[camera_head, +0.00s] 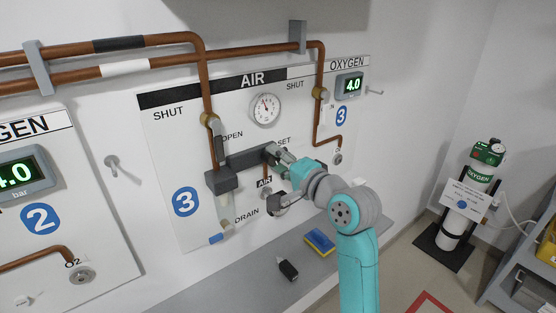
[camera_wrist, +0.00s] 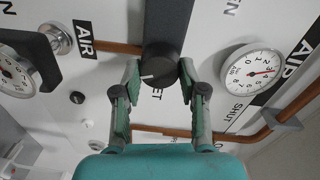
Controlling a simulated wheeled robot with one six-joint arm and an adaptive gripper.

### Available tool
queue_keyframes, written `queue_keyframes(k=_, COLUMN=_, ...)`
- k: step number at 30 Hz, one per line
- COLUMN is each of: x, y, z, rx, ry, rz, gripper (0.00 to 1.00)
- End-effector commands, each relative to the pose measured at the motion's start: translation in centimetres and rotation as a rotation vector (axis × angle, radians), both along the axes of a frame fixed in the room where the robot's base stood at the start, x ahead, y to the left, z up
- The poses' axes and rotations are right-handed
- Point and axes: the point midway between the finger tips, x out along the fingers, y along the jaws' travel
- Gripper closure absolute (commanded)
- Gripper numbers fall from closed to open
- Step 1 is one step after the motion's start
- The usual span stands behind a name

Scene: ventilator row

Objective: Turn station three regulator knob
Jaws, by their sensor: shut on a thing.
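The regulator knob (camera_wrist: 160,62) is dark and round with a white pointer mark on its face, seen in the wrist view. It sits at the end of a dark grey regulator body (camera_head: 247,159) on the station three AIR panel (camera_head: 165,135). My gripper (camera_head: 276,155) reaches it from the right in the head view. In the wrist view my gripper (camera_wrist: 159,78) has one finger on each side of the knob and is shut on it. The head view mostly hides the knob behind the fingers. A "SET" label beside the knob is partly covered.
A round pressure gauge (camera_head: 265,110) is above the regulator. Copper pipes (camera_head: 207,85) run along and down the panel. A grey shelf (camera_head: 225,283) below holds a blue and yellow sponge (camera_head: 320,242) and a small black object (camera_head: 287,269). An oxygen cylinder (camera_head: 454,208) stands at right.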

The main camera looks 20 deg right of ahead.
Motion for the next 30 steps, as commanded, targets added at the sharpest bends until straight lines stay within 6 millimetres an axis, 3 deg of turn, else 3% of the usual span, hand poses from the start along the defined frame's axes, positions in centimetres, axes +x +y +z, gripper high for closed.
queue_keyframes(k=17, x=0.03, y=-0.04, z=-0.09, rx=0.03, ry=0.012, rz=-0.001, gripper=0.93)
queue_keyframes(k=18, x=0.02, y=-0.04, z=-0.09, rx=0.029, ry=0.012, rz=-0.001, gripper=0.51)
queue_keyframes(k=20, x=0.02, y=-0.04, z=-0.08, rx=0.029, ry=0.011, rz=-0.001, gripper=0.36)
queue_keyframes(k=30, x=-0.09, y=-0.07, z=-0.03, rx=0.029, ry=0.01, rz=0.0, gripper=0.33)
